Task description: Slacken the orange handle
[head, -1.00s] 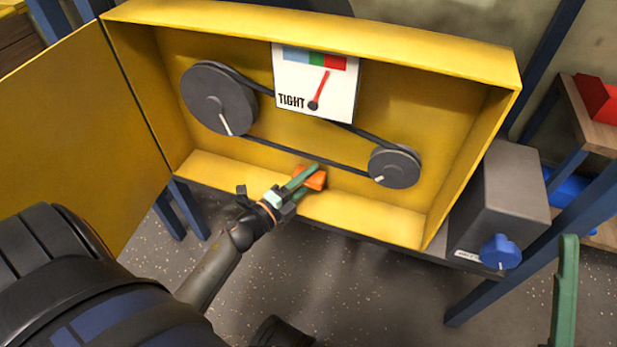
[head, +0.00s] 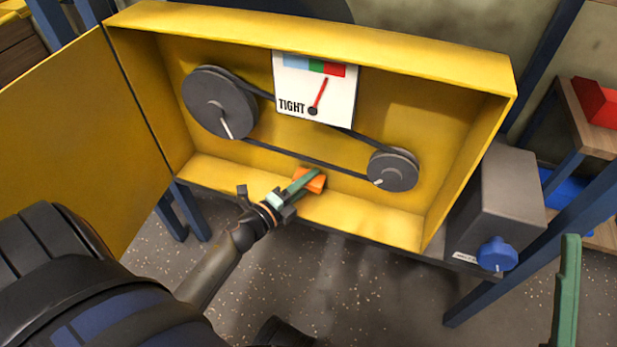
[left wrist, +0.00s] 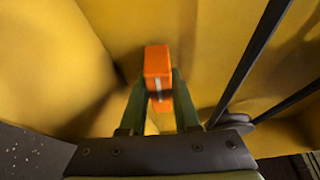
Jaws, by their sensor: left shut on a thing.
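The orange handle (head: 312,180) is a small block low in the yellow housing (head: 310,24), near its floor and below the belt. My left gripper (head: 305,182) is shut on the handle. In the left wrist view, the handle (left wrist: 157,60) sits between the two green fingertips (left wrist: 160,78); a pale stripe shows on its face. The gauge (head: 297,95) on the back wall reads TIGHT, with its red needle pointing at the red band. Of my right gripper, one green finger (head: 567,290) shows at the lower right, away from the housing; its other finger is hidden.
A large pulley (head: 215,105) and a small pulley (head: 393,172) carry a black belt (head: 310,158) just above the handle. The yellow door (head: 75,130) stands open at left. A grey box (head: 505,195) with a blue knob (head: 497,253) is at right.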

